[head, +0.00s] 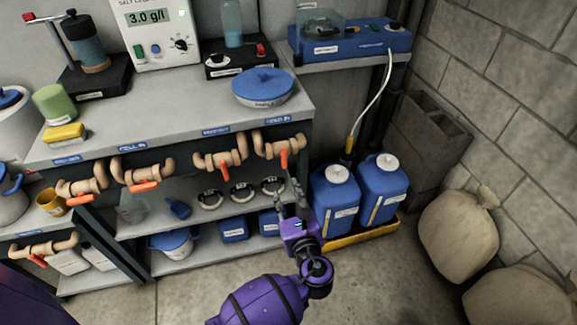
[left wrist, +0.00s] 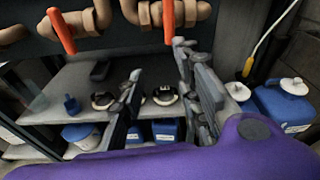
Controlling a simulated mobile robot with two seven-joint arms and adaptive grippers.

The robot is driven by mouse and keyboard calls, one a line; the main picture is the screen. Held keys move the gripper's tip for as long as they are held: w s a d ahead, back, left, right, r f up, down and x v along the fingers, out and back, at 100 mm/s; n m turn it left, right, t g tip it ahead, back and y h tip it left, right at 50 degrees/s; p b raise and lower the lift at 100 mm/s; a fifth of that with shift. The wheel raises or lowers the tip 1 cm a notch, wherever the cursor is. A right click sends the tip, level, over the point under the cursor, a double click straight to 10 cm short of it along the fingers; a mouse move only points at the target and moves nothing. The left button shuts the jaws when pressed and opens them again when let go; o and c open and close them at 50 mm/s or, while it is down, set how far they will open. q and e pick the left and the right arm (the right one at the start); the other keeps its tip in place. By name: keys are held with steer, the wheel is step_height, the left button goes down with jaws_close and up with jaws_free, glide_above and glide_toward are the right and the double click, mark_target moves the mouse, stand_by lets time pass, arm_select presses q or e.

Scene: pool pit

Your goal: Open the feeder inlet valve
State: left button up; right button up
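Several tan pipe valves with orange handles line the bench's front edge in the head view. The rightmost valve (head: 265,148) has its handle (head: 283,158) hanging down, and this handle (left wrist: 168,22) also shows in the left wrist view. The valve to its left (head: 232,157) has an orange handle too (left wrist: 61,30). Blue labels sit above the valves; I cannot read which is the feeder inlet. My left gripper (head: 291,194) is open and empty, just below the rightmost handle and apart from it. Its spread fingers (left wrist: 157,60) show in the left wrist view. My right gripper is out of view.
Blue jugs (head: 335,200) stand in a yellow tray (head: 362,230) right of the gripper. Sacks (head: 458,235) lie at the right; floor in front is clear.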

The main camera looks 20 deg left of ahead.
arm_select(q)
steer(key=m+t+y, duration=0.1)
glide_toward(285, 157)
steer(key=x, duration=0.9)
steer(key=shift+w+a+f, duration=0.1)
steer(key=shift+c, duration=0.2)
jaws_close()
